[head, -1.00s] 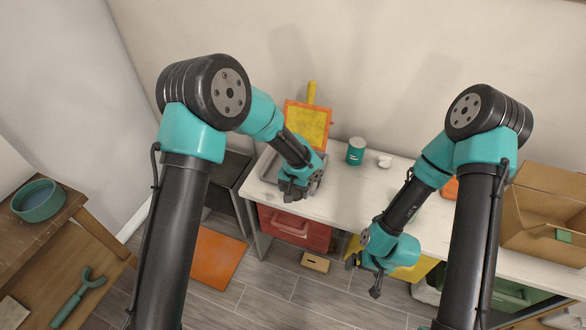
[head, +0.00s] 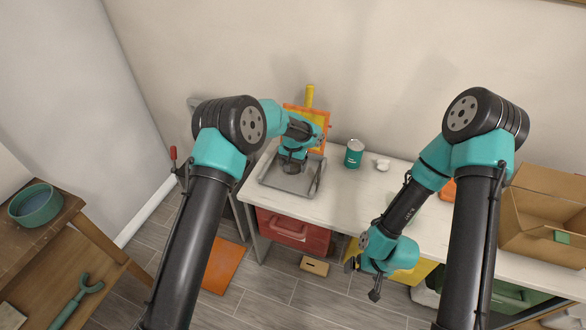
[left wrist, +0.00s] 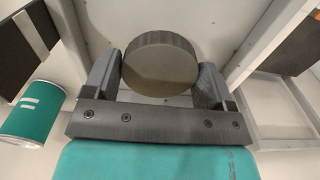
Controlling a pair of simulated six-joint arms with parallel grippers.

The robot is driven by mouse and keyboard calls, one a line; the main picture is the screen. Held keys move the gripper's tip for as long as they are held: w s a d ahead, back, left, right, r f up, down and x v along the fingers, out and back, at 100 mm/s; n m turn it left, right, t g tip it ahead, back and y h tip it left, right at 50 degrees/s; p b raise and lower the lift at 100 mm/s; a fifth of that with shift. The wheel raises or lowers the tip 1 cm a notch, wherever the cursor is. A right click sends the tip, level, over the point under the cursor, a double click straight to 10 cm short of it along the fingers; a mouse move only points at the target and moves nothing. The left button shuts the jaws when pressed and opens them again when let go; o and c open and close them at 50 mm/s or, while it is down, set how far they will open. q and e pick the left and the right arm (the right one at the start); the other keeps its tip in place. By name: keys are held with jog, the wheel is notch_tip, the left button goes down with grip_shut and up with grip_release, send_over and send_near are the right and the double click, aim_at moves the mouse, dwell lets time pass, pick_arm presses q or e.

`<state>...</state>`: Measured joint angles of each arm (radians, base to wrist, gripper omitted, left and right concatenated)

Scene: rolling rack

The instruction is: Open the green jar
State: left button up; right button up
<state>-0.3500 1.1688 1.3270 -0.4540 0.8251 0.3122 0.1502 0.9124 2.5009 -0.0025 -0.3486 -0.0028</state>
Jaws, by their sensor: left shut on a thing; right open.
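The green jar (head: 354,154) is a teal cylinder with a pale label mark and a pale top, standing upright on the white table; it also shows at the left of the left wrist view (left wrist: 33,115). My left gripper (head: 292,168) is over the grey tray, left of the jar and apart from it. In the left wrist view it is shut on a round, dark grey-brown lid (left wrist: 160,65) with a ridged rim. Whether the lid touches the tray is hidden. My right gripper (head: 362,280) is open and empty in front of the table.
The grey tray (head: 268,184) lies at the table's left end, before a yellow-orange board (head: 318,118). A small white object (head: 383,165) stands right of the jar. A cardboard box (head: 540,225) is at the far right. The tabletop before the jar is clear.

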aim_at(293, 168)
pick_arm(q)
jog(key=shift+w, duration=0.45)
jog(key=shift+w+f, duration=0.2)
jog(key=shift+w, duration=0.05)
jog(key=shift+f, duration=1.6)
jog(key=shift+f, duration=0.15)
jog(key=o, duration=1)
jog(key=shift+c, duration=0.2)
notch_tip(293, 168, up, 12)
jog(key=shift+r, duration=0.15)
